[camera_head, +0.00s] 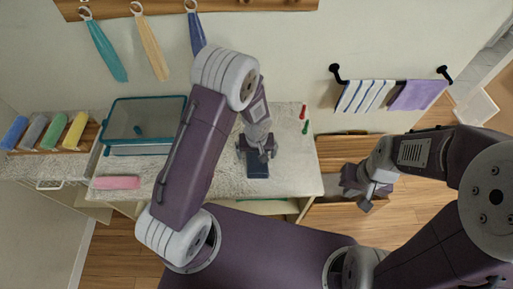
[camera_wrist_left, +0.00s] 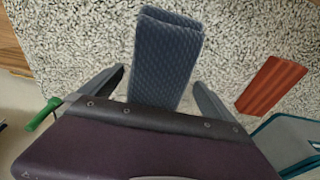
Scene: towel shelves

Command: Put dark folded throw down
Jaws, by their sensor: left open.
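The dark folded throw (camera_head: 258,169) is a slate-blue folded cloth lying on the speckled countertop (camera_head: 290,172). My left gripper (camera_head: 257,151) is just above it in the head view and partly hides it. In the left wrist view the throw (camera_wrist_left: 167,55) lies flat on the speckled surface. The open fingers of my left gripper (camera_wrist_left: 160,92) stand on either side of its near end, with gaps visible. My right gripper (camera_head: 362,190) is off to the right, over a wooden box; its jaw opening is unclear.
A teal-rimmed bin (camera_head: 145,118) and a pink folded cloth (camera_head: 117,183) are left on the counter. Small red (camera_head: 303,112) and green (camera_head: 306,127) items stand at its right. Rolled towels (camera_head: 45,132) sit far left. A towel bar (camera_head: 390,82) is on the wall.

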